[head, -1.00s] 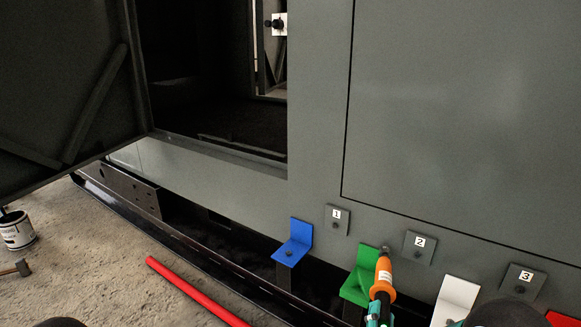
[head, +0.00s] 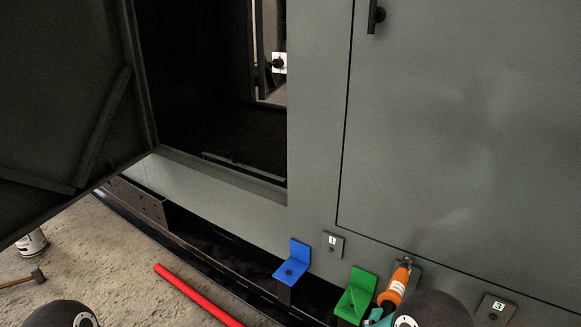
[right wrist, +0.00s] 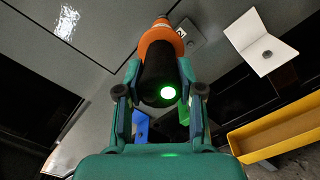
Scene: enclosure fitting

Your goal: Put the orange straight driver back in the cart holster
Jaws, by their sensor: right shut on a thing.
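The orange driver (head: 395,288) is held upright-tilted in my right gripper (head: 378,317), its nose close to a small plate on the grey panel; I cannot tell whether it touches. In the right wrist view the green fingers of my right gripper (right wrist: 160,88) are shut on the driver (right wrist: 160,45). Its black rear end, with a lit green light, faces the camera. My left gripper is not in view. The cart holster cannot be made out in either view.
A blue bracket (head: 292,262) and a green bracket (head: 357,297) stand along the enclosure's lower edge. A white bracket (right wrist: 262,42) and a yellow bin (right wrist: 275,132) show in the wrist view. A red bar (head: 195,294) and a hammer (head: 37,275) lie on the floor. A door (head: 60,90) hangs open at left.

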